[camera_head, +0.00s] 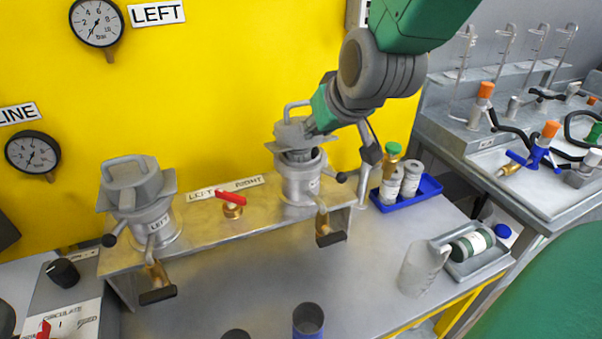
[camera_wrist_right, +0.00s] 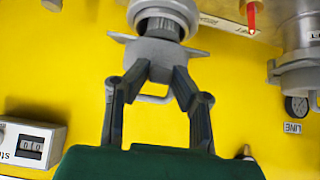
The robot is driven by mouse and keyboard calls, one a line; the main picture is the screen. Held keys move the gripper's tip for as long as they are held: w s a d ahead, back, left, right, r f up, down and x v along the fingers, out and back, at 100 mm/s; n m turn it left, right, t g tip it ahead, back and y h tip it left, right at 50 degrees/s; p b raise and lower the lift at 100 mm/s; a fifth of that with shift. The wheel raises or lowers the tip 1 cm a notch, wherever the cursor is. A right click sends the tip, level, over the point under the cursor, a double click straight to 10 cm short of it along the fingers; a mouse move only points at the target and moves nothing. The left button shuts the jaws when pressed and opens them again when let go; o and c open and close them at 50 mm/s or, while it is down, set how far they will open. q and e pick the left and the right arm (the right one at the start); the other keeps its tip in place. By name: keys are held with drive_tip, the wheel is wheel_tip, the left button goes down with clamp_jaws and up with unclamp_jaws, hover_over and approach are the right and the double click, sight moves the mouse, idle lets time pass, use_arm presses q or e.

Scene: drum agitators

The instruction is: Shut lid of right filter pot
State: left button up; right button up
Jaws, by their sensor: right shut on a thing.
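The right filter pot (camera_head: 300,187) is a grey metal cylinder on the raised metal shelf. Its grey lid (camera_head: 290,130), with a loop handle on top, is over the pot's mouth. A dark band shows between lid and pot, and I cannot tell whether the lid is fully seated. My right gripper (camera_head: 314,124) reaches in from the upper right and is shut on the lid. In the right wrist view the fingers (camera_wrist_right: 152,70) close on the lid's edge (camera_wrist_right: 190,50), with the pot (camera_wrist_right: 165,12) beyond. My left gripper is not in view.
The left filter pot (camera_head: 152,225) has its lid (camera_head: 135,182) on. A red-handled valve (camera_head: 232,205) stands between the pots. A blue tray (camera_head: 425,187) with bottles is right of the shelf. A clear jug (camera_head: 418,270) stands front right. The yellow wall (camera_head: 230,90) is close behind.

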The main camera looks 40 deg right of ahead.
drive_tip(key=f+b, duration=0.1)
drive_tip(key=f, duration=0.1)
drive_tip(key=s+f+b, duration=0.1)
drive_tip(key=f, duration=0.1)
drive_tip(key=shift+s+a+b, duration=0.2)
drive_tip(key=shift+b, duration=0.2)
drive_tip(key=o, duration=1.6)
drive_tip(key=shift+c, duration=0.2)
drive_tip(key=shift+s+f, duration=0.1)
